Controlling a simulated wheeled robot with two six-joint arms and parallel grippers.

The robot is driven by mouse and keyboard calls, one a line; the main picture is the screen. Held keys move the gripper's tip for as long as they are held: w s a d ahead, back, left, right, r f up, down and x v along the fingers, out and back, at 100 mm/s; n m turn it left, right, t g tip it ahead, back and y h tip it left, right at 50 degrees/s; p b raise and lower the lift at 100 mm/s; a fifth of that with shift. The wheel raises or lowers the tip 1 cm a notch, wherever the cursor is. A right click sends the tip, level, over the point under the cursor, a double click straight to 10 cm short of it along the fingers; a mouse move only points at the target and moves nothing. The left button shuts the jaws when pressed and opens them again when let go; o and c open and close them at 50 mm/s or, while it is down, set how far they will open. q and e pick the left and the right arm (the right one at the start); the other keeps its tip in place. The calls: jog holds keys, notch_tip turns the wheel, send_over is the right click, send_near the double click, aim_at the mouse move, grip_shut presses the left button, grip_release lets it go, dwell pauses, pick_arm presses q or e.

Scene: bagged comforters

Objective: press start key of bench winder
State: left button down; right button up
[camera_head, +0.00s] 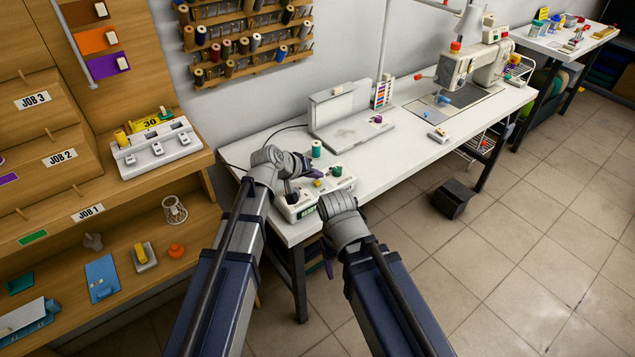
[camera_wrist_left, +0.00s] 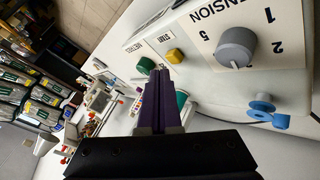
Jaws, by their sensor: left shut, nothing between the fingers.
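The bench winder (camera_head: 296,211) is a white box at the near left end of the white table. In the left wrist view its panel (camera_wrist_left: 205,78) has a grey TENSION dial (camera_wrist_left: 236,47), a yellow key (camera_wrist_left: 174,56) beside the word START, and a green piece (camera_wrist_left: 146,64) beside the word METRES. My left gripper (camera_wrist_left: 160,76) is shut and empty, its purple fingertips just short of the keys in that view; contact cannot be told. It reaches over the winder in the head view (camera_head: 305,171). My right gripper (camera_head: 328,268) is mostly hidden behind its own arm, low by the table's front edge.
A green spool (camera_head: 316,149) stands behind the winder. A grey-white stand (camera_head: 352,125) and a sewing machine (camera_head: 470,65) are farther right on the table. A wooden shelf unit (camera_head: 195,165) stands to the left. A dark pedal (camera_head: 453,199) is on the open tiled floor.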

pick_arm(q)
jog(key=shift+f+b, duration=0.4)
jog(key=shift+b, duration=0.05)
jog(key=shift+f+b, duration=0.4)
dwell(0.6)
jog(key=shift+r, duration=0.1)
jog(key=shift+r+p, duration=0.7)
jog(key=shift+p, duration=0.15)
notch_tip(320, 180, up, 5)
jog(key=p, duration=0.5)
dwell(0.4)
